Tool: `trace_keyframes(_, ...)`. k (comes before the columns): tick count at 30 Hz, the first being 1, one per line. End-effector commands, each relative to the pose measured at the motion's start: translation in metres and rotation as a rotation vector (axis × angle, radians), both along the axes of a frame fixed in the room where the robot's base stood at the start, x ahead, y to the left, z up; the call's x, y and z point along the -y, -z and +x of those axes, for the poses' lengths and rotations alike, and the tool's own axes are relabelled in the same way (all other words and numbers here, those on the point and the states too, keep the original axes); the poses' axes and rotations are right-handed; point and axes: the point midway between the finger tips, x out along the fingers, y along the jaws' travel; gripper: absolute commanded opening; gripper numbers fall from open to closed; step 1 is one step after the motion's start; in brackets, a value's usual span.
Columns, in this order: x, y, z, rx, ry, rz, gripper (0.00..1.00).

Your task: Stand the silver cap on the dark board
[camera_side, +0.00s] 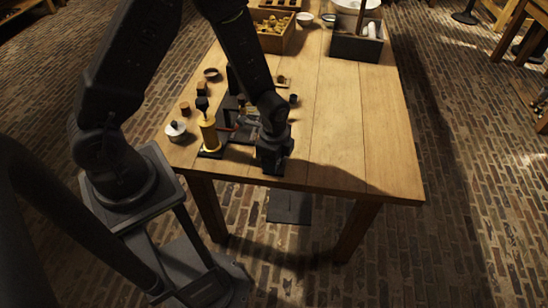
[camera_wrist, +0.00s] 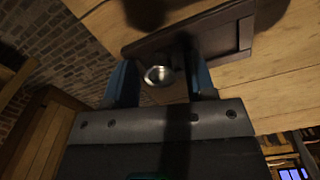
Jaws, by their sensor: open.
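The silver cap (camera_wrist: 159,75) shows in the wrist view as a small, round, shiny piece between my two fingers. My gripper (camera_wrist: 161,82) is open, with a gap on each side of the cap. The dark board (camera_wrist: 222,36) lies just beyond the cap, with a raised rim along its edge; I cannot tell whether the cap touches it. In the side view my gripper (camera_side: 272,165) is low near the table's front edge, and it hides the cap. The dark board (camera_side: 238,132) is partly hidden behind my arm there.
A wooden crate (camera_side: 273,36) and a dark box (camera_side: 356,47) stand at the back. The table's right side is clear.

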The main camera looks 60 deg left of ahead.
Motion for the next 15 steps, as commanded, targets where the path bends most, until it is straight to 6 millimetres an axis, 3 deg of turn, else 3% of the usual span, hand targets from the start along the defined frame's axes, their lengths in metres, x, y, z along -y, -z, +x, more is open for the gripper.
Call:
trace_keyframes(8, 0.0, -0.016, 0.001, 0.005, 0.0, -0.001, 0.51)
trace_keyframes(15, 0.0, -0.064, 0.001, 0.007, 0.0, -0.002, 0.51)
